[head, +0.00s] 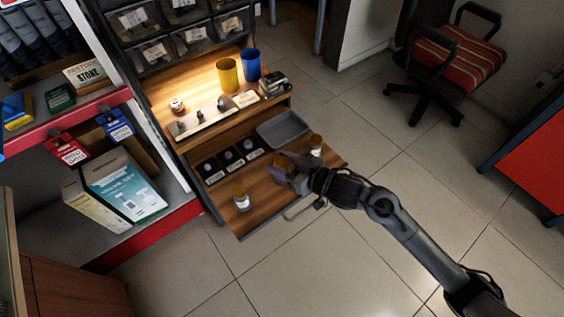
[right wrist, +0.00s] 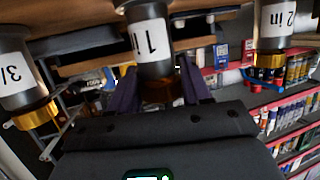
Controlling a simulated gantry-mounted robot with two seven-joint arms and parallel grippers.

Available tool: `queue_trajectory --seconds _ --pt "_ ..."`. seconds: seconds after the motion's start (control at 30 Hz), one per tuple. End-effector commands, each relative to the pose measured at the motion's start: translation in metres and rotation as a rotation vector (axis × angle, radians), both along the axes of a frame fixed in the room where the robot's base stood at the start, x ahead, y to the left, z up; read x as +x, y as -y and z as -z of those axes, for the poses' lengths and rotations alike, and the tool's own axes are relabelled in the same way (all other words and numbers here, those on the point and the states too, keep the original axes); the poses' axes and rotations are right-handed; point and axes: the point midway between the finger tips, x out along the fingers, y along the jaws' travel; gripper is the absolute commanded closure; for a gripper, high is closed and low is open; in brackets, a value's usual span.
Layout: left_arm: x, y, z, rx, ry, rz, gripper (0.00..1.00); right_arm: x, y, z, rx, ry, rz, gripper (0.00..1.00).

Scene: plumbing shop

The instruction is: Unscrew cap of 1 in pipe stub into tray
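The 1 in pipe stub (right wrist: 152,42) has a white label reading "1 in" and shows upside down in the right wrist view. Its brass-coloured cap (right wrist: 160,90) is at the stub's end, between the two purple fingers of my right gripper (right wrist: 161,84). The fingers lie close against both sides of the cap, with no clear gap. In the head view my right gripper (head: 284,166) is over the middle of the lower wooden shelf and mostly hides this stub. The grey tray (head: 290,139) lies behind it and looks empty. My left gripper is out of view.
Yellow (head: 228,74) and blue cups (head: 251,65) stand above.

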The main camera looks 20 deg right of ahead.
Motion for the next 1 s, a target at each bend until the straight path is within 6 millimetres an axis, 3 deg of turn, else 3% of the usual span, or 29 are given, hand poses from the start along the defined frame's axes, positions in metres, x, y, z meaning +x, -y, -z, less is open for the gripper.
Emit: queue_trajectory --seconds 0.03,0.17,0.53,0.73,1.0 --pt "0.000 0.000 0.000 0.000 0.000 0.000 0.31 0.000 0.000 0.000 0.000 0.000 0.000 0.45" --pt "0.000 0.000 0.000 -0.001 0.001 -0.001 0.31 0.000 0.000 0.000 0.000 0.000 0.000 0.27" --pt "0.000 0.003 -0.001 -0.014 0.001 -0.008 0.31 0.000 0.000 -0.004 0.001 0.001 0.000 0.27" --pt "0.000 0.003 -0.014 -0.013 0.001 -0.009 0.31 -0.018 0.011 -0.011 -0.002 -0.003 0.001 0.27" --pt "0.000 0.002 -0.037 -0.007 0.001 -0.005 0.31 -0.056 0.033 -0.025 -0.003 -0.004 0.000 0.27"
